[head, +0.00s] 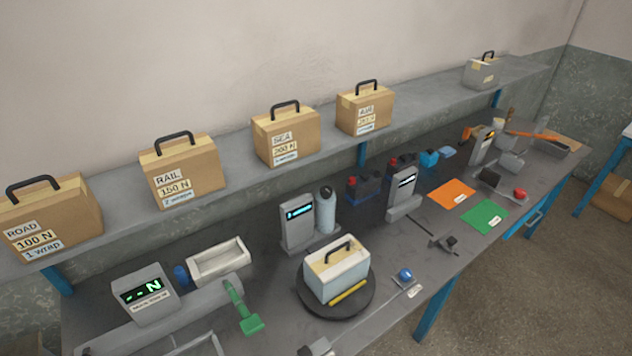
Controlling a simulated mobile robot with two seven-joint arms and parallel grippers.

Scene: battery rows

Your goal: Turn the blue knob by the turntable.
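The blue knob (405,274) is a small round knob on a low grey mount near the front edge of the workbench, right of the turntable. A small white label lies beside it. The turntable (361,304) is a dark round disc on the bench. A pale box (336,280) with a dark handle and cream top stands on it, with a yellow bar (348,293) at its front side. No part of either gripper can be made out in the head view, and nothing is seen touching the knob.
A green-handled tool (243,308) and a grey device with a green display (144,292) are left of the turntable. Grey units with displays stand behind it. Orange (452,193) and green (484,216) mats lie right. Several handled boxes fill the shelf above. Bench around the knob is mostly clear.

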